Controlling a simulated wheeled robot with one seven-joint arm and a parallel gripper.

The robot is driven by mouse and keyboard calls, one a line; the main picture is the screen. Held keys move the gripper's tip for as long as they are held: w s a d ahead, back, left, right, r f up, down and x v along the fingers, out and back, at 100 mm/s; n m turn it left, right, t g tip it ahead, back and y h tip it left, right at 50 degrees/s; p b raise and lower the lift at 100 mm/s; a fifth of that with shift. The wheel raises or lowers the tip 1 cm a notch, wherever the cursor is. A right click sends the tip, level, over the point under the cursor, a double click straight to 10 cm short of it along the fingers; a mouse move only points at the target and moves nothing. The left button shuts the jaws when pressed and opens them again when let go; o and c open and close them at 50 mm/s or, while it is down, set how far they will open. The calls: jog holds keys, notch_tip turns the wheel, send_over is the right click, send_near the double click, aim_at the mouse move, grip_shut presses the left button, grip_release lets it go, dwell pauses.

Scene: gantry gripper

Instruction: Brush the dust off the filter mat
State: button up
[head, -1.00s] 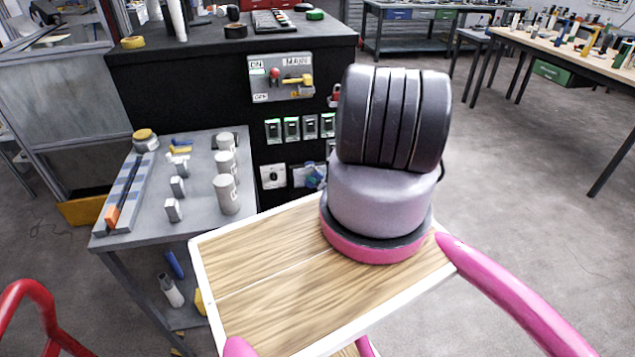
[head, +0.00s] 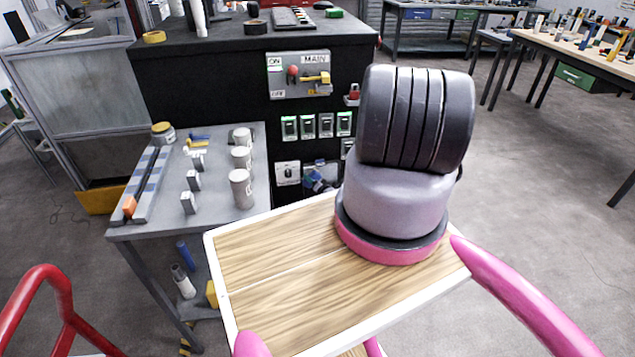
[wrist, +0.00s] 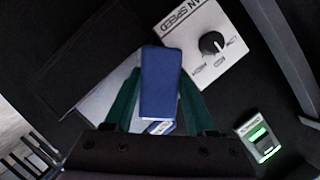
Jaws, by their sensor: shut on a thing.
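In the head view, a small blue patch and a pale panel (head: 318,178) show on the black cabinet's front, partly hidden by my arm. Whether the held thing touches the panel cannot be told.
The fan speed knob plate (wrist: 213,45) is close beside the fingers; a green-lit switch (wrist: 262,137) is lower right. The black cabinet (head: 200,80) carries a main switch plate (head: 298,75). A grey side table (head: 170,215) with small parts stands left. Open floor lies right.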

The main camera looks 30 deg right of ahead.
jog(key=shift+a, duration=0.15)
jog(key=shift+s+a, duration=0.3)
jog(key=shift+s, duration=0.65)
jog(key=shift+s+a, duration=0.25)
jog(key=shift+s, duration=0.7)
jog(key=shift+s+a, duration=0.3)
jog(key=shift+s, duration=0.65)
jog(key=shift+s, duration=0.1)
jog(key=shift+s+a, duration=0.2)
jog(key=shift+s, duration=0.5)
jog(key=shift+s+a, duration=0.2)
jog(key=shift+s, duration=0.45)
